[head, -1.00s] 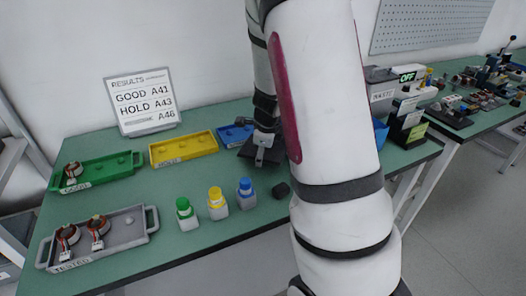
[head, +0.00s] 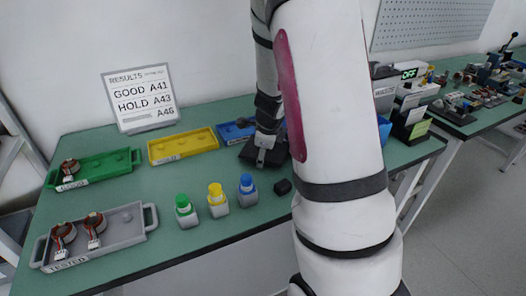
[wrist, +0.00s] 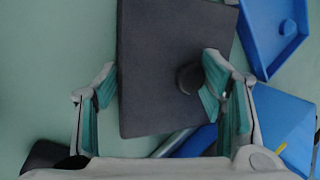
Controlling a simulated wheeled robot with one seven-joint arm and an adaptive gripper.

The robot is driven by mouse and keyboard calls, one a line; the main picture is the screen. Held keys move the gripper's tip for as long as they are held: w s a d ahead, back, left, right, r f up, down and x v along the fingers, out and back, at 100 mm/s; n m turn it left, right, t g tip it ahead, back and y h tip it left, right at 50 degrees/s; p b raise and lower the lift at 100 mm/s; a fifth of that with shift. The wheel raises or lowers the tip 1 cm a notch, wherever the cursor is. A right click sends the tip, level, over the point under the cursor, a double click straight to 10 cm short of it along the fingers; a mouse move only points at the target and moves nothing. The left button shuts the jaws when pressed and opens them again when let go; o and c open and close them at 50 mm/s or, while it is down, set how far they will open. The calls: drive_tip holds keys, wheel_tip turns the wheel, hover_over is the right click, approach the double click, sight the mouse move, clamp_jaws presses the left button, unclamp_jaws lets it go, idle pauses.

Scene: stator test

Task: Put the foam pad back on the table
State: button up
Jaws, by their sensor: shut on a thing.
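The foam pad (wrist: 165,45) is a dark grey slab with a round dark knob on it. It lies between the two fingers of my gripper (wrist: 160,80) in the wrist view. The left finger meets its left edge, and the right finger covers part of its right side. In the head view the pad (head: 249,156) shows dark around my gripper (head: 262,158), low over the green table (head: 165,235), in front of the blue tray. I cannot tell whether its underside touches the table. My arm hides part of that area.
The blue tray (head: 230,133) is close beside the pad. The yellow tray (head: 183,146) and green tray (head: 100,170) stand further left. Green-, yellow- and blue-capped bottles (head: 217,200) and a small black block (head: 282,187) stand in front. A grey tray (head: 125,228) holds two stators.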

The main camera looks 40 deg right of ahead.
drive_tip(key=o, duration=1.5)
drive_tip(key=shift+f, duration=0.3)
drive_tip(key=shift+r, duration=0.2)
drive_tip(key=shift+s+r+p, duration=0.1)
drive_tip(key=shift+r+p, duration=0.5)
drive_tip(key=shift+p, duration=0.25)
drive_tip(key=p+v, duration=0.6)
drive_tip(key=v, duration=0.6)
drive_tip(key=s+a+r+n+y, duration=0.25)
drive_tip(key=a+r+n, duration=0.25)
drive_tip(key=a+n, duration=0.25)
drive_tip(key=s+a+r+n+y, duration=0.2)
drive_tip(key=s+a+r+n, duration=0.3)
drive_tip(key=a, duration=0.4)
drive_tip(key=s+a+r+n, duration=0.1)
drive_tip(key=s+r+n, duration=0.1)
drive_tip(key=s+n, duration=0.3)
drive_tip(key=s+a+r+n+h, duration=0.1)
drive_tip(key=s+a+n, duration=0.1)
drive_tip(key=s+n, duration=0.3)
drive_tip(key=s+a+r+n+h, duration=0.1)
drive_tip(key=s+a+r+n, duration=0.1)
drive_tip(key=s+n, duration=0.3)
drive_tip(key=shift+s+a+r+n, duration=0.25)
drive_tip(key=shift+s+r+n, duration=0.1)
drive_tip(key=shift+n, duration=0.3)
